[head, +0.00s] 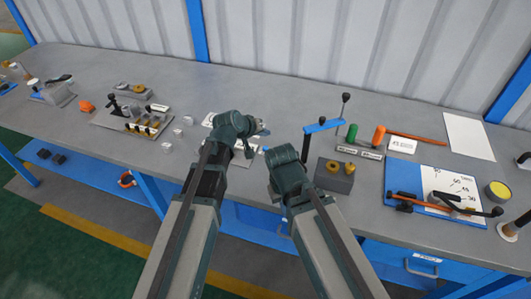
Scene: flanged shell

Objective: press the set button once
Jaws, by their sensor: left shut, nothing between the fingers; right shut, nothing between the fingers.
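I cannot pick out the set button for certain. A small panel with a pale label (243,154) lies on the bench between my two arms, largely covered by them. A small blue spot shows at its right end, too small to identify. My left gripper (262,128) is above the bench just behind this panel, its fingers shut and empty, pointing right. My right gripper (285,156) is to the right of the panel and lower in the picture. It is shut and empty, its fingertips mostly hidden by its own wrist.
A blue bracket with black-knobbed levers (322,127) stands close right of my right gripper. A grey block with brass parts (334,176) is nearby. Green and orange handles (378,136) stand farther right. Small white blocks (188,120) and a lever panel (130,122) are left. The back bench is clear.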

